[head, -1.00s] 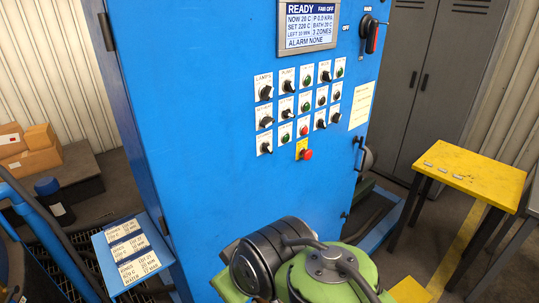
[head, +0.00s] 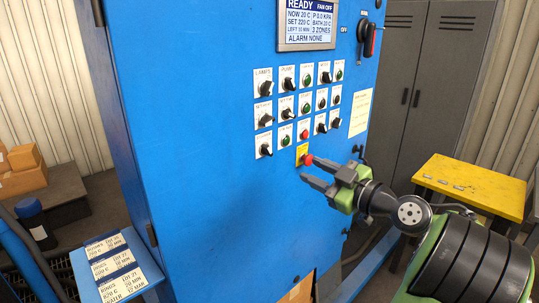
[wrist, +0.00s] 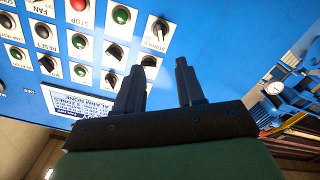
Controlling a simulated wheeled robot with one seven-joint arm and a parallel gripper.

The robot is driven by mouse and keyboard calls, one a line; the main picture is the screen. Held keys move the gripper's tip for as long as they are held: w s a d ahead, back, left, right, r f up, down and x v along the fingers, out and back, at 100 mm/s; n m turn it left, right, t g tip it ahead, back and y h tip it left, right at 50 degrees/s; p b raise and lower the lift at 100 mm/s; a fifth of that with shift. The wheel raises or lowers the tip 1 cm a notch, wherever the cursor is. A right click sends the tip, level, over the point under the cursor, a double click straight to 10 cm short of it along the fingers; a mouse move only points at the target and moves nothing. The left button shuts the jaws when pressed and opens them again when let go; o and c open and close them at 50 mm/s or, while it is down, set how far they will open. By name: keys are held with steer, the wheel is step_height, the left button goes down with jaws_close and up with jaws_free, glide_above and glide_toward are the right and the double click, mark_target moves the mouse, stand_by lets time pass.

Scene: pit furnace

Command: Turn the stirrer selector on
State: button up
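The stirrer selector appears to be the black knob (head: 265,149) at the lower left of the blue cabinet's control panel. In the wrist view this knob (wrist: 160,30) is at the upper middle, with a small label beside it that is hard to read. Its pointer looks slanted; I cannot tell its setting for sure. My gripper (head: 308,169) is open and empty, to the right of and below the knob in the head view. In the wrist view its two fingers (wrist: 160,80) stand apart, pointing at the panel, with no visible contact with the knob.
A red mushroom button (head: 307,159) on a yellow plate is close to my fingertips. Several other knobs and buttons surround the selector. A display (head: 307,22) is above, and a yellow table (head: 480,185) stands at the right. The cabinet face below the panel is clear.

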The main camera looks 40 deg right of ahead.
mark_target(270, 151)
steer(key=w+p, duration=0.2)
steer(key=w, duration=0.5)
steer(key=w+p, duration=0.1)
steer(key=w, duration=0.6)
steer(key=shift+w+a+p, duration=0.2)
steer(key=shift+w+p, duration=0.05)
steer(key=shift+p, duration=0.1)
jaws_close()
